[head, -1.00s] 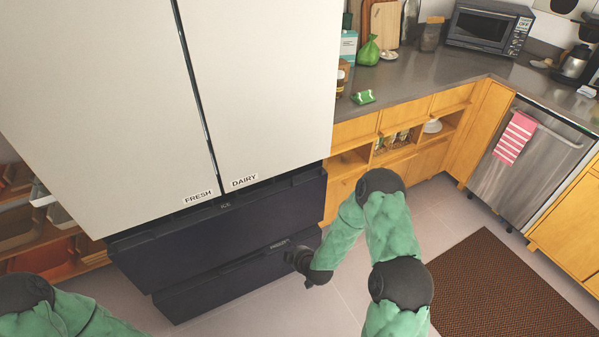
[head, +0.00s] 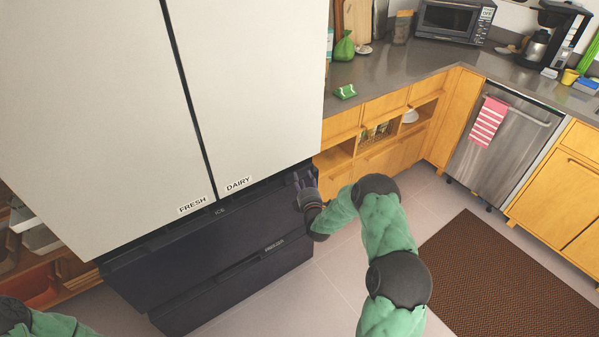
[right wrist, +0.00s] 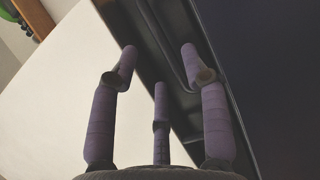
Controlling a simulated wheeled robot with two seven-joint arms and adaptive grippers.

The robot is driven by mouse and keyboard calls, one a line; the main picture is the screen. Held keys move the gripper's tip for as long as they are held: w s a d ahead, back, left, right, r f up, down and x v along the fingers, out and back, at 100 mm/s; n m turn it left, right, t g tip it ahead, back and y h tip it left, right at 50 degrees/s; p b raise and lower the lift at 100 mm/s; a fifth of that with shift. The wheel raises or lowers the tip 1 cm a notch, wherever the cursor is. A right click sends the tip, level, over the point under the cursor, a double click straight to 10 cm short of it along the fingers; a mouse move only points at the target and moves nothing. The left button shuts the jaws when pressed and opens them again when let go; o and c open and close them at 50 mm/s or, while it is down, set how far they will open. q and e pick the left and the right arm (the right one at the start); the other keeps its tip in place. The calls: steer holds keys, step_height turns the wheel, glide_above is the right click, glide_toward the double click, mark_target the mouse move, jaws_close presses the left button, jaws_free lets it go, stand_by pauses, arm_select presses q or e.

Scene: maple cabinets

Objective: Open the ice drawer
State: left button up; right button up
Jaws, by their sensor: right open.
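The ice drawer (head: 190,245) is the dark upper drawer front under the white fridge doors, with an "ICE" label at its top edge. It looks shut. My right gripper (head: 303,184) is open and empty at the right end of its top edge. In the right wrist view, the purple fingers (right wrist: 160,68) are spread in front of the dark recessed channel (right wrist: 170,60) between the white door and the drawer front (right wrist: 265,80). I cannot tell whether they touch it. My left arm shows at the lower left, but its gripper is out of view.
The freezer drawer (head: 240,285) is directly below. White doors labelled "FRESH" (head: 193,204) and "DAIRY" (head: 238,184) are above. Wooden cabinets (head: 385,140) stand close on the right. The floor in front is clear, with a brown mat (head: 510,285) at the right.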

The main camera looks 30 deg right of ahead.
mark_target(300, 170)
steer(key=b+x, duration=0.1)
steer(key=x, duration=0.4)
steer(key=shift+w+d, duration=0.15)
steer(key=shift+w, duration=0.2)
jaws_close()
